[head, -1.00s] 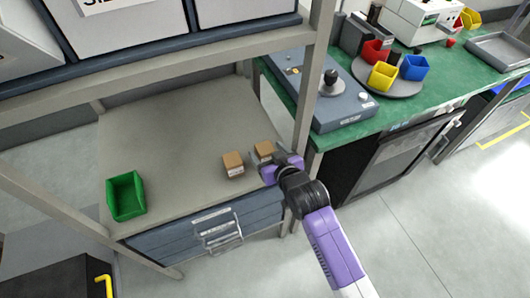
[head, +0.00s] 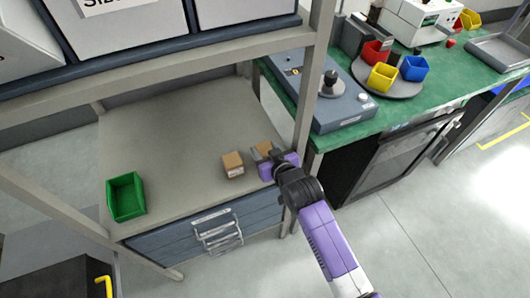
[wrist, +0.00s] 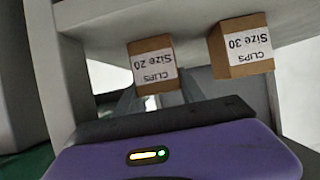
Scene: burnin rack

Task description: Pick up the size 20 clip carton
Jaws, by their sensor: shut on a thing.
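The size 20 clip carton (wrist: 152,66) is a small brown box with a white label, shown upside down in the wrist view. In the head view the same carton (head: 263,149) is at the right front of the shelf, partly hidden by my gripper (head: 267,157). My gripper's fingers reach to the carton in the wrist view (wrist: 158,92) and are shut on it. I see no clear gap opened between the carton and the shelf. The size 30 clip carton (head: 232,164) stands beside it, apart from the fingers; its label shows in the wrist view (wrist: 240,46).
A green bin (head: 126,196) sits at the shelf's left. The grey shelf (head: 175,140) is mostly bare. A rack post (head: 309,105) rises close to the right of my gripper.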

